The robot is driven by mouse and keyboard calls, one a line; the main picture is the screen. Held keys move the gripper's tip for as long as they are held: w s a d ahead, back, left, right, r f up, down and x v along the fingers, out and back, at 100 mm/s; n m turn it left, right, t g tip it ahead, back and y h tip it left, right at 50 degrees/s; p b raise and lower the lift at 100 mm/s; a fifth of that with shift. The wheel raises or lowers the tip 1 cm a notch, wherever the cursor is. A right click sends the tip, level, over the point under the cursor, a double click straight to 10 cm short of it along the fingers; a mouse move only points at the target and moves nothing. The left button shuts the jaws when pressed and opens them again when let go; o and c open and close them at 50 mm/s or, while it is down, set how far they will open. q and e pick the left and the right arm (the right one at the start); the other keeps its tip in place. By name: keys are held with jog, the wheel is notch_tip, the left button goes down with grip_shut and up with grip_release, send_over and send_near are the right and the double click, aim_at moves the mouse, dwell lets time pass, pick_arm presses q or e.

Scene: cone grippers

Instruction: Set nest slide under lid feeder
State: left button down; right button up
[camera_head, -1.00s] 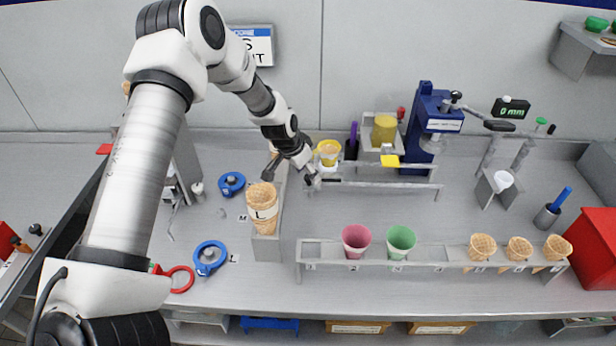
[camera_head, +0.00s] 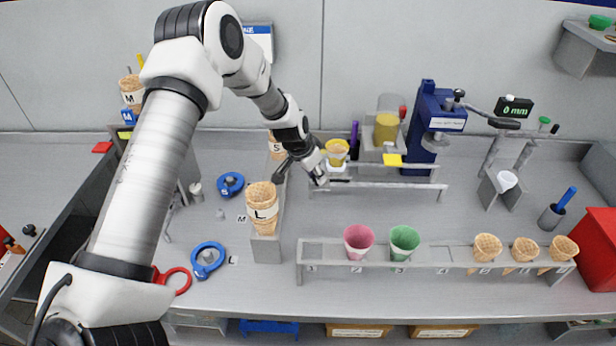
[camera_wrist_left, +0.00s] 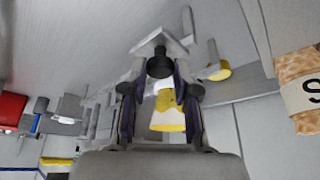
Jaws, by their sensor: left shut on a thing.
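The nest slide (camera_head: 336,168) is a small pale carriage on the grey rails, carrying a yellow-and-white cup (camera_head: 337,150). The cup also shows in the left wrist view (camera_wrist_left: 168,112). My left gripper (camera_head: 320,180) is at the slide's left end. In the wrist view its fingers are shut on a black knob (camera_wrist_left: 160,66) joined to a grey plate; they partly hide the slide. The lid feeder (camera_head: 387,130), a grey stand with a yellow stack, is right of the cup, with a yellow plate (camera_head: 392,160) at its front. The cup is apart from it, to its left.
A blue press (camera_head: 428,125) stands right of the feeder. A grey rack (camera_head: 430,255) with pink and green cups and several cones lies in front. A cone holder (camera_head: 266,246) stands left of the gripper. The bench between rails and rack is clear.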

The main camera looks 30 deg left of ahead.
pick_arm(q)
jog(key=w+d+b, duration=0.5)
jog(key=w+d, duration=0.1)
jog(key=d, duration=0.5)
jog(key=shift+w+f, duration=0.25)
jog(key=shift+d, duration=0.1)
jog(key=c, duration=1.1)
grip_release()
jog(key=shift+o, duration=1.2)
jog(key=shift+w, duration=0.1)
jog(key=v, duration=1.1)
jog(key=shift+r, duration=0.35)
